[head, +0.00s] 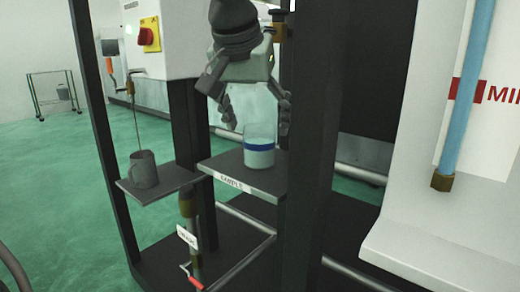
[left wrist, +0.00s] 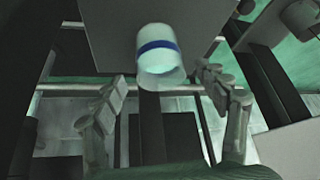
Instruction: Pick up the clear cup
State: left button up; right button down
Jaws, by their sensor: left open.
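The clear cup (head: 259,146) has a blue band and pale contents in its lower part. It stands upright on the grey shelf marked SAMPLE (head: 240,182). My left gripper (head: 254,112) is open, with its fingers pointing down around the cup's upper part in the head view; the right finger is close to the cup. In the left wrist view the cup (left wrist: 158,62) lies ahead of and between the two open fingertips (left wrist: 160,92), not gripped. My right gripper is in neither view.
A grey mug (head: 143,170) stands on a smaller shelf (head: 183,181) to the left. A dark post (head: 310,130) rises right beside the sample shelf. A valve with a red handle (head: 191,275) is below. A blue tube (head: 470,85) hangs at the right. Green floor is open at left.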

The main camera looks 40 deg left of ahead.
aim_at(259, 130)
pick_arm(q)
jog(key=x, duration=0.3)
jog(key=shift+w+a+f, duration=0.15)
jog(key=shift+w, duration=0.1)
jog(key=shift+c, duration=0.2)
jog(key=c, duration=1.4)
jog(key=shift+r, duration=0.25)
